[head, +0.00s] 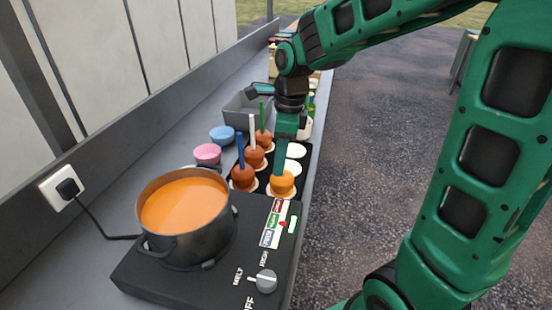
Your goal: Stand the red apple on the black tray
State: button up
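An apple with a bright orange coat (282,184) stands at the near right of the black tray (264,177), on a pale round spot. My gripper (284,150) is right above this apple, pointing down. A narrow teal length reaches the apple's top; I cannot tell whether it is a finger or a stick, nor whether the gripper is shut on it. Three reddish-brown apples stand in the tray's left row, with a blue stick (240,148), a white stick (252,130) and a green stick (262,115). No plain red apple shows.
A pot of orange liquid (184,207) sits on a black hotplate (155,277) in front. Two pale spots (295,151) on the tray's right row are empty. Pink (207,153) and blue (222,134) bowls and a grey bin (240,107) stand behind, along the wall.

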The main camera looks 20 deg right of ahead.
aim_at(285, 175)
notch_tip(285, 175, up, 12)
jog(key=d, duration=0.1)
jog(key=shift+s+d+r, duration=0.15)
jog(key=shift+s, duration=0.15)
dwell(0.3)
jog(key=s+d+f+n, duration=0.4)
jog(key=s+d+n, duration=0.1)
jog(key=s, duration=0.2)
jog(key=s+d+f+n, duration=0.4)
jog(key=s+d+n, duration=0.1)
jog(key=s, duration=0.3)
jog(key=s+d+f+n+h, duration=0.1)
jog(key=s+d+f+n, duration=0.3)
jog(key=s+d+n, duration=0.2)
jog(key=shift+s+f+n+g, duration=0.3)
jog(key=shift+s, duration=0.7)
jog(key=shift+w+f, duration=0.25)
jog(key=shift+w, duration=0.35)
jog(key=shift+o, duration=0.3)
